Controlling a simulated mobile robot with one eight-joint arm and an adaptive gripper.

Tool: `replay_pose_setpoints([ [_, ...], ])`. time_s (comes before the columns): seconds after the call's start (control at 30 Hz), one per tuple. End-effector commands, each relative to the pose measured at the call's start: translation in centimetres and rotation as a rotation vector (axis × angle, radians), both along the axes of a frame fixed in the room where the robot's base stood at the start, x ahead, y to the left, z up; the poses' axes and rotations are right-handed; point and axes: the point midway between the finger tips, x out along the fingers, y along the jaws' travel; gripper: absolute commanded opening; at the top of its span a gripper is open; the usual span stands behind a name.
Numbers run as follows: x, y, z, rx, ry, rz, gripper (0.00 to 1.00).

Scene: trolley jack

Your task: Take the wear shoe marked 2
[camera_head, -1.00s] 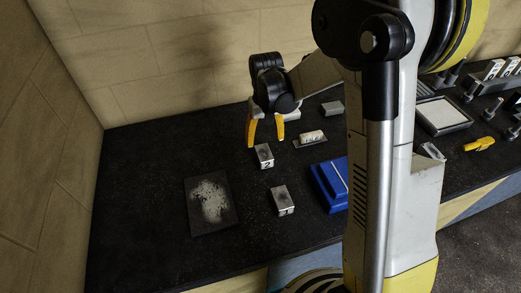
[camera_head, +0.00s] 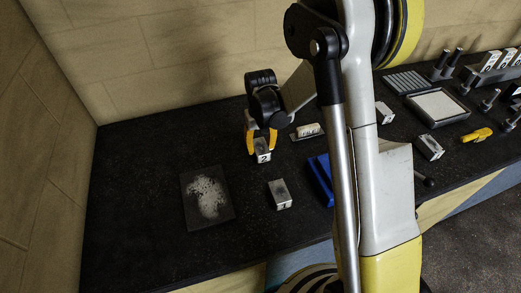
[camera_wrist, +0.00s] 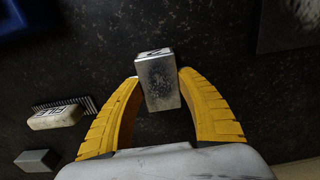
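The wear shoe marked 2 (camera_head: 262,156) is a small grey metal block standing on the black bench, its number on the side facing the head camera. In the wrist view the shoe (camera_wrist: 159,82) lies between my two yellow fingers, its top dark and speckled. My gripper (camera_head: 261,146) is down around its upper part. In the wrist view the fingertips of my gripper (camera_wrist: 160,76) are close against both sides; whether they press on it I cannot tell. A similar block marked 1 (camera_head: 280,194) stands nearer the front.
A dark plate with a pale worn patch (camera_head: 208,197) lies front left. A file brush (camera_wrist: 57,117) and a small grey block (camera_wrist: 37,160) lie beside my gripper. A blue object (camera_head: 320,178) is partly behind my arm. Trays and tools stand at right.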

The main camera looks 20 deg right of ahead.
Motion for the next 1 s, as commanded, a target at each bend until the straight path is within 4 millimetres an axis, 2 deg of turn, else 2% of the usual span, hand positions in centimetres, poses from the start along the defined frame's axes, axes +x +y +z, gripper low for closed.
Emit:
replay_pose_setpoints([
  [0.03, 0.0, 0.0, 0.0, 0.000, 0.000, 0.000, 0.13],
  [0.07, 0.0, 0.0, 0.0, 0.000, 0.000, 0.000, 0.04],
  [0.1, 0.0, 0.0, 0.0, 0.000, 0.000, 0.000, 0.02],
  [0.57, 0.0, 0.0, 0.4, 0.000, 0.000, 0.000, 0.02],
  [1.0, -0.1, -0.4, 4.5, 0.000, 0.000, -0.002, 0.02],
])
